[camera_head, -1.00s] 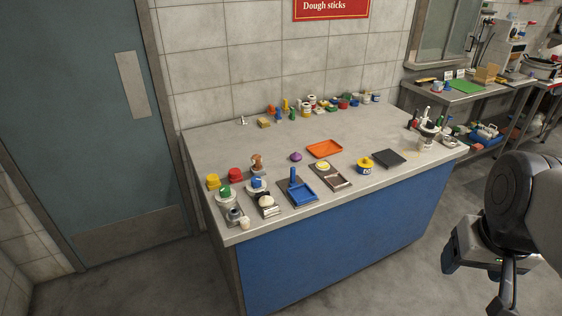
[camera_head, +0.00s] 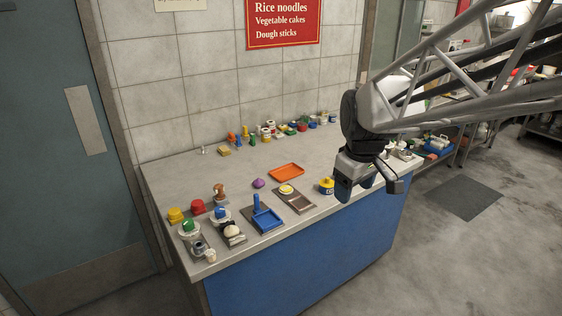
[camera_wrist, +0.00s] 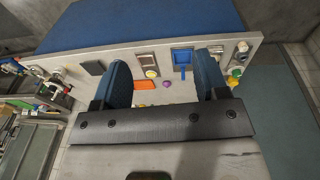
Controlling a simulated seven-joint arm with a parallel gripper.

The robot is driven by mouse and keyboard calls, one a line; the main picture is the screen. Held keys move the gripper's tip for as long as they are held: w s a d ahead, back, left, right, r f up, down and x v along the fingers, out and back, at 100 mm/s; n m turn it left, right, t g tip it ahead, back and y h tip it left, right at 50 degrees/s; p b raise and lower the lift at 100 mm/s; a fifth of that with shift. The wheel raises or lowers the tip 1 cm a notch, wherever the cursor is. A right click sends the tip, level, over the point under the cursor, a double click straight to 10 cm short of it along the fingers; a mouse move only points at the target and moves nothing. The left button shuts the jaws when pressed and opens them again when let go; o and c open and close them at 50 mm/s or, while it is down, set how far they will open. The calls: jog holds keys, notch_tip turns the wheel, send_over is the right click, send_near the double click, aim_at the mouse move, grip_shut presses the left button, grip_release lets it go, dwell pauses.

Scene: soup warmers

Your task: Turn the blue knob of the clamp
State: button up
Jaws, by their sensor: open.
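A small blue knob (camera_head: 220,212) sits on a pale round body in the cluster at the counter's front left corner. It is too small to tell whether this is the clamp. A blue upright handle (camera_head: 256,203) stands on a blue tray (camera_head: 267,220) to its right. My gripper (camera_head: 369,184) is open and empty in front of the counter's right part, well to the right of these things. In the wrist view my gripper (camera_wrist: 163,78) has its two blue fingers wide apart, with nothing between them up close.
A green knob (camera_head: 189,225), yellow (camera_head: 175,215) and red (camera_head: 197,206) pieces and a white dome (camera_head: 232,231) crowd near the blue knob. An orange tray (camera_head: 287,172) and a yellow tin (camera_head: 326,186) lie farther right. The counter's middle (camera_head: 230,170) is mostly clear.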

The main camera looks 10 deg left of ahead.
jog(key=w+a+f+n, duration=0.3)
jog(key=w+a+n, duration=0.1)
jog(key=w+a, duration=0.6)
jog(key=n+g, duration=0.2)
jog(key=n, duration=0.9)
send_over(219, 209)
jog(key=f, duration=1.9)
jog(key=shift+d, duration=0.4)
jog(key=shift+a+f, duration=0.25)
jog(key=shift+a, duration=0.1)
jog(key=shift+f, duration=0.1)
jog(key=shift+f, duration=3.8)
jog(key=c, duration=0.9)
